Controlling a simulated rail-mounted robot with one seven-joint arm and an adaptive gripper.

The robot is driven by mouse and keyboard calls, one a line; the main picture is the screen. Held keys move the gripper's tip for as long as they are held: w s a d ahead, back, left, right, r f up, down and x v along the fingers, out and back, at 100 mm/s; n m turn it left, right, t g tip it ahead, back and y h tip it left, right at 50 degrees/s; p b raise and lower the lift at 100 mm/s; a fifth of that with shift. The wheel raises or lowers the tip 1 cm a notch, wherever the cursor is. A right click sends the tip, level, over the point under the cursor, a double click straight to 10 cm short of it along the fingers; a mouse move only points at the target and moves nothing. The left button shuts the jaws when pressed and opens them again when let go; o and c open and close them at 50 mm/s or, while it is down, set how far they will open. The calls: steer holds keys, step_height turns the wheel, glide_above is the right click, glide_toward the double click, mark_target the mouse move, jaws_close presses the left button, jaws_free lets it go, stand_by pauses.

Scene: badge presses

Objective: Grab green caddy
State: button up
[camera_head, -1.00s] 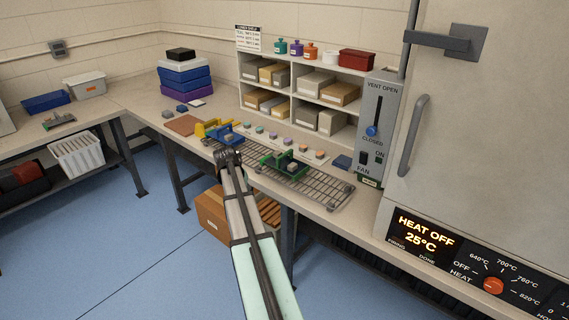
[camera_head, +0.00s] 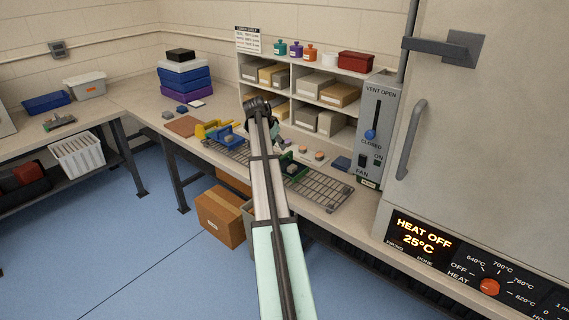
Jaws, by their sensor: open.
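The green caddy (camera_head: 295,170) stands on the wire rack (camera_head: 325,190) on the bench, right of my arm. My arm hides its left part. My gripper (camera_head: 281,146) shows small and dark just behind my forearm, above and slightly left of the green caddy. It is open and looks empty, apart from the caddy. The fingertips are partly hidden and hard to make out.
A blue caddy (camera_head: 231,138) and a yellow caddy (camera_head: 208,129) stand left of my arm. Small round pieces (camera_head: 318,155) lie behind the rack. The shelf unit (camera_head: 291,98) rises behind; the kiln control panel (camera_head: 375,125) stands at right.

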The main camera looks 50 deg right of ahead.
mark_target(284, 155)
steer(key=p+x, duration=0.2)
steer(key=x, duration=0.8)
steer(key=shift+a+p, duration=0.15)
steer(key=shift+p, duration=0.25)
jaws_close()
